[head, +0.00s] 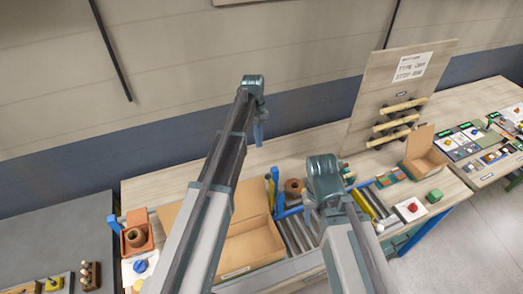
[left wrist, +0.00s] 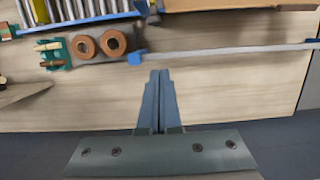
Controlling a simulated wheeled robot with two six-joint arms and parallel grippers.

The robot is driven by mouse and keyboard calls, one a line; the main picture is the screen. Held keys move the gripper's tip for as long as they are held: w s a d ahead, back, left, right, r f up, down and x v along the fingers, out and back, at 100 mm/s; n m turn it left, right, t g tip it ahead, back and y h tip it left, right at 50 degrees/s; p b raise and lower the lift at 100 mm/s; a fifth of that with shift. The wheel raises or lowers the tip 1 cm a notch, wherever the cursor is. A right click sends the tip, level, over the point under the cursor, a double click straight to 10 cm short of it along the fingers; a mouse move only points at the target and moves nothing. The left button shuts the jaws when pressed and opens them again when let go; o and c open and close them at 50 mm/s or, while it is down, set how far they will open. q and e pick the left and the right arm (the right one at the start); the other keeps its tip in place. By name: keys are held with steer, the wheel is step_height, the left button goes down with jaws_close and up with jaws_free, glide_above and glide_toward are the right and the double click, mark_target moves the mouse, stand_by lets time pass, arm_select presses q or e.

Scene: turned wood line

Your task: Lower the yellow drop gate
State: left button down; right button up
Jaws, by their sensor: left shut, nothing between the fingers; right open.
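The yellow drop gate is probably the yellow bar (head: 363,203) beside the roller conveyor (head: 299,232) in the head view, just right of my right arm. It is small and partly covered, so I cannot tell if it is raised or lowered. My left gripper (head: 258,132) hangs high near the wall, left of the conveyor and well apart from the bar. In the left wrist view its fingers (left wrist: 155,100) are shut together with nothing between them. My right arm reaches over the conveyor; its fingers are hidden behind its own links.
An open cardboard box (head: 250,247) lies left of the conveyor, near blue posts (head: 275,183). Brown rings (left wrist: 99,45) and a long grey rod (left wrist: 230,50) show in the left wrist view. A wooden board with pegs (head: 385,82) stands at the back right, near a smaller box (head: 425,160).

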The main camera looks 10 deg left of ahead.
arm_select(q)
steer(key=s+d+f+b, duration=0.3)
steer(key=s+f+b, duration=0.1)
steer(key=f+b, duration=0.5)
steer(key=shift+s+d+f, duration=0.15)
steer(key=shift+s+f, duration=0.15)
